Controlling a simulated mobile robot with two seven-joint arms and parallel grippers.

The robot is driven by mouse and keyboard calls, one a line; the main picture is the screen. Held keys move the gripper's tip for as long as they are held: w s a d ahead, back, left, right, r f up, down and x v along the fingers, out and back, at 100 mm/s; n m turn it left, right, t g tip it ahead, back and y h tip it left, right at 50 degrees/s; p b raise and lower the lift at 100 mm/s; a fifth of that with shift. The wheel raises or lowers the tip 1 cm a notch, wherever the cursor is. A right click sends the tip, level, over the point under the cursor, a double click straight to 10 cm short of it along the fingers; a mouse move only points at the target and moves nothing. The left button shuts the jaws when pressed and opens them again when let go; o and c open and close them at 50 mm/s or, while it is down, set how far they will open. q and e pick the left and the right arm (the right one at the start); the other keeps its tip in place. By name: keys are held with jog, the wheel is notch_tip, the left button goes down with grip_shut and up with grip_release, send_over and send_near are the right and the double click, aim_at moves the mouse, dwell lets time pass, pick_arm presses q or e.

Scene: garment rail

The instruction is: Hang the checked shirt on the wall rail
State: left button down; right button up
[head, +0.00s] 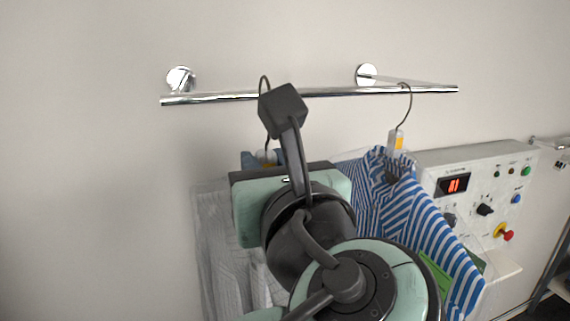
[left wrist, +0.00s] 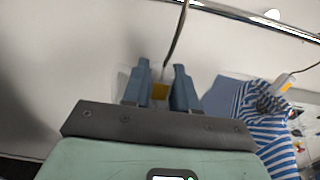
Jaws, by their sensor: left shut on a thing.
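The grey, faintly patterned shirt (head: 215,245), which I take for the checked one, hangs behind my left arm, which hides much of it. My left gripper (head: 262,158) is shut on the hanger's neck block below the rail; the left wrist view shows the block (left wrist: 159,91) between the two fingers (left wrist: 159,88). The hanger's wire hook (left wrist: 178,42) rises from it. In the head view the hook's top (head: 264,80) shows above the wall rail (head: 220,97); whether it rests on the bar I cannot tell. My right gripper is not in view.
A blue-and-white striped shirt (head: 440,235) hangs from the rail's right part on its own hanger (head: 409,105). A control panel (head: 480,170) with knobs and buttons stands behind it. The rail's left end is bare, and the wall to the left is clear.

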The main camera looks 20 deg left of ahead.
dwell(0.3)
pick_arm(q)
jog(key=shift+w+a+r, duration=0.3)
jog(key=shift+w+a, duration=0.25)
jog(key=shift+w, duration=0.3)
jog(key=shift+w+a+r, duration=0.25)
jog(key=shift+w+a, duration=0.3)
jog(key=shift+w, duration=0.3)
jog(key=shift+x, duration=2.45)
jog(key=shift+f, duration=0.25)
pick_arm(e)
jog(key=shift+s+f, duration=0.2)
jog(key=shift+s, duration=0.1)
pick_arm(q)
jog(key=shift+s+f+b, duration=0.1)
jog(key=shift+f+b, duration=0.15)
jog(key=shift+b, duration=0.05)
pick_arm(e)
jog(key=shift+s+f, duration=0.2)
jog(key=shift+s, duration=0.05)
pick_arm(q)
jog(key=shift+f+b, duration=0.4)
jog(key=shift+f, duration=0.4)
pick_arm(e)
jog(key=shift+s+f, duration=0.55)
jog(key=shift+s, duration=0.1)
